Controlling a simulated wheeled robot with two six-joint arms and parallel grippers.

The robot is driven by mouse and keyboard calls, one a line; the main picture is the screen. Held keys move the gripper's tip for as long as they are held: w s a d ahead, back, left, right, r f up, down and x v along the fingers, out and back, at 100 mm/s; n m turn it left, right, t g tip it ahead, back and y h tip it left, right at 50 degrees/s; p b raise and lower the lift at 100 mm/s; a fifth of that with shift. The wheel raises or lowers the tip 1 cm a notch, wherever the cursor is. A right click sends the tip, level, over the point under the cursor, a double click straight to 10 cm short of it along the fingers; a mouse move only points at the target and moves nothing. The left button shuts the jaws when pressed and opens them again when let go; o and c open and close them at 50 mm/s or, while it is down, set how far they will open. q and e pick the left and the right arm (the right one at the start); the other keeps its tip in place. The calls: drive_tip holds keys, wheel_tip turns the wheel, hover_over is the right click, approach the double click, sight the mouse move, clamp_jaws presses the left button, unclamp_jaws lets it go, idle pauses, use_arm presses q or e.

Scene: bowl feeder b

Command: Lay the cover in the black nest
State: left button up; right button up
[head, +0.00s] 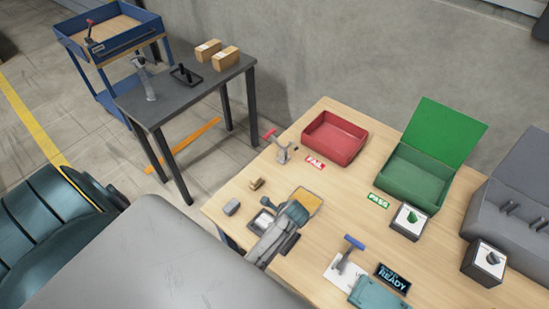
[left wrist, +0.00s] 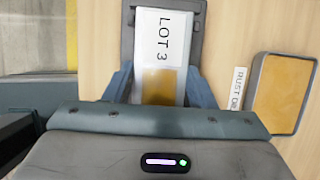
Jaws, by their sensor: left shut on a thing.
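In the left wrist view my left gripper (left wrist: 160,88) is shut on the cover (left wrist: 160,45), a pale plate lettered "LOT 3" with an amber patch. The black nest (left wrist: 197,18) is a dark frame around and beneath it. The cover lies within the frame's outline, but I cannot tell whether it rests on the bottom. In the head view the nest and cover (head: 262,221) show small at the near left of the wooden table, partly hidden by my left gripper (head: 272,226).
An amber-floored tray (left wrist: 283,90) lies beside the nest, with a label between them. A grey block (head: 231,207) and a red-handled clamp (head: 283,150) stand nearby. A red bin (head: 335,138), green box (head: 415,178) and blue-handled clamp (head: 350,250) stand farther right.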

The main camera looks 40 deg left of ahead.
use_arm(q)
drive_tip(key=o, duration=1.1)
drive_tip(key=shift+f, duration=0.1)
drive_tip(key=shift+o, duration=0.4)
use_arm(e)
drive_tip(key=shift+d, duration=0.2)
drive_tip(key=shift+d, duration=0.1)
use_arm(q)
drive_tip(key=v, duration=1.2)
use_arm(e)
drive_tip(key=shift+a+f, duration=0.2)
drive_tip(key=shift+f, duration=0.05)
